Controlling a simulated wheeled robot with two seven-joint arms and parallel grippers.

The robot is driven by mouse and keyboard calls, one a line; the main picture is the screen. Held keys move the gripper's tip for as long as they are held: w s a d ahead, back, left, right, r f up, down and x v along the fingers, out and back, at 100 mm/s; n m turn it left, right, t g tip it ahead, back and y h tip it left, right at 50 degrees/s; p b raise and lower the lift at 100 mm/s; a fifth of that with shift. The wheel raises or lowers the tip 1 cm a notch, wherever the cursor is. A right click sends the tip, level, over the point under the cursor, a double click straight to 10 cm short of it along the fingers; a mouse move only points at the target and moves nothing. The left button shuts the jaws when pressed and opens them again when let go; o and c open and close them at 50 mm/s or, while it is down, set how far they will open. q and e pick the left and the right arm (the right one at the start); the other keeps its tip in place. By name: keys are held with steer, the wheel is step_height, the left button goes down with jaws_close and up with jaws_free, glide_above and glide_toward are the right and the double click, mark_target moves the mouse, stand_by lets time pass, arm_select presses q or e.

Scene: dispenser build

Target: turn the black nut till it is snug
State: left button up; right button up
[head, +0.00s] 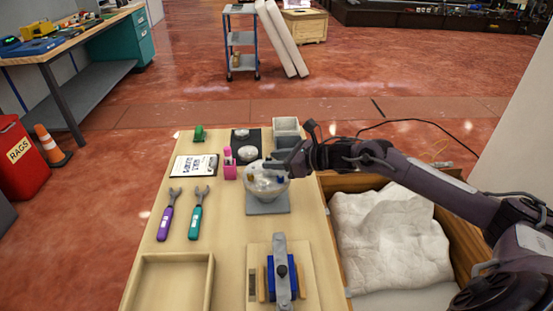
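A clear, rounded bowl-like dispenser part (268,190) stands on a grey square base (269,206) in the middle of the table. Small yellowish and whitish details show in it. My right gripper (277,164) reaches in from the right at its upper rim, and its fingers overlap the rim in the picture. I cannot tell whether they touch it or what is between them. I cannot make out a black nut at the bowl; it may be hidden or too small. My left gripper is not in view.
Purple (168,215) and teal (197,214) wrenches lie left of the bowl. An instruction card (194,166), a pink holder (229,164) and a grey bin (286,127) are farther back. A blue clamp fixture (271,280) and empty wooden tray (147,283) are in front. A padded crate (388,240) stands right.

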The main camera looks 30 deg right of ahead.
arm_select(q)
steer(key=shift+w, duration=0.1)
arm_select(e)
jaws_close()
